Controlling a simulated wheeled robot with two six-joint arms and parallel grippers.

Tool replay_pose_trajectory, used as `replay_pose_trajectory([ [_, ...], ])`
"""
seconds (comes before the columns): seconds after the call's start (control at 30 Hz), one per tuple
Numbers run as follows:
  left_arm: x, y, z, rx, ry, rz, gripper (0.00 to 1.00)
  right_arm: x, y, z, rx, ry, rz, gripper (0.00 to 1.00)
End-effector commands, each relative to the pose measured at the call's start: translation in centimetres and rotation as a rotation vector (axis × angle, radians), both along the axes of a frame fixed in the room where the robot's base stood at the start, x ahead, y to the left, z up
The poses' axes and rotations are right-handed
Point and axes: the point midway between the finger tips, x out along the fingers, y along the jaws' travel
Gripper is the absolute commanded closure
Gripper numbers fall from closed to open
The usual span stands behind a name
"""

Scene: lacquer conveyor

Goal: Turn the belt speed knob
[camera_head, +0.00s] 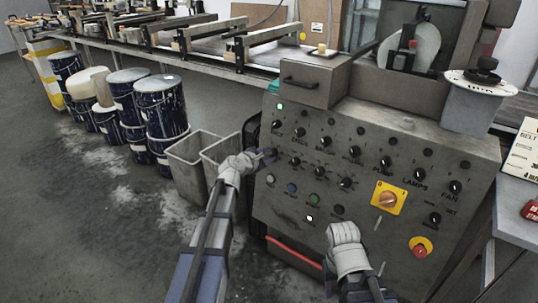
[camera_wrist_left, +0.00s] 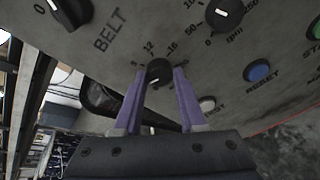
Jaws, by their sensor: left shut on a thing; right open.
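The grey control panel (camera_head: 400,140) carries rows of black knobs. In the left wrist view, a black knob (camera_wrist_left: 159,72) with a white pointer line and a numbered scale sits below the BELT label. The two purple fingers of my left gripper (camera_wrist_left: 160,82) are shut on it, one on each side. In the head view my left gripper (camera_head: 264,154) is at the panel's left edge and mostly covers this knob. My right gripper (camera_head: 346,246) is low in front of the panel, apart from the knobs. Its fingers are hard to make out.
Another knob (camera_wrist_left: 72,10) is close above the BELT label, and one (camera_wrist_left: 222,12) is to the right. A blue RESET button (camera_wrist_left: 258,71) is near. An orange rotary switch (camera_head: 389,199) and red button (camera_head: 420,247) are at right. Bins (camera_head: 188,155) stand left.

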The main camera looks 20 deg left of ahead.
Motion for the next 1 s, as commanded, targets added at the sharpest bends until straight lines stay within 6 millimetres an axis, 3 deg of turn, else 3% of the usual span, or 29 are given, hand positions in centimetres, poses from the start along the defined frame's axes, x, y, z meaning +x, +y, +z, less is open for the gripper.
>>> replay_pose_trajectory([
  [0.5,-0.03,-0.07,-0.04,-0.014,0.008,0.000,1.00,0.00,0.00,0.02,0.000,0.000,0.000,0.50],
  [0.53,-0.03,-0.07,-0.04,-0.014,0.008,0.000,0.57,0.00,0.00,0.02,0.000,0.000,0.000,0.50],
  [0.77,-0.02,-0.04,-0.01,-0.014,0.006,0.002,0.32,0.00,0.00,0.03,0.000,0.000,0.000,0.50],
  [1.0,-0.02,-0.01,0.01,-0.015,0.006,0.002,0.30,0.00,0.00,0.04,0.000,0.000,0.000,0.50],
])
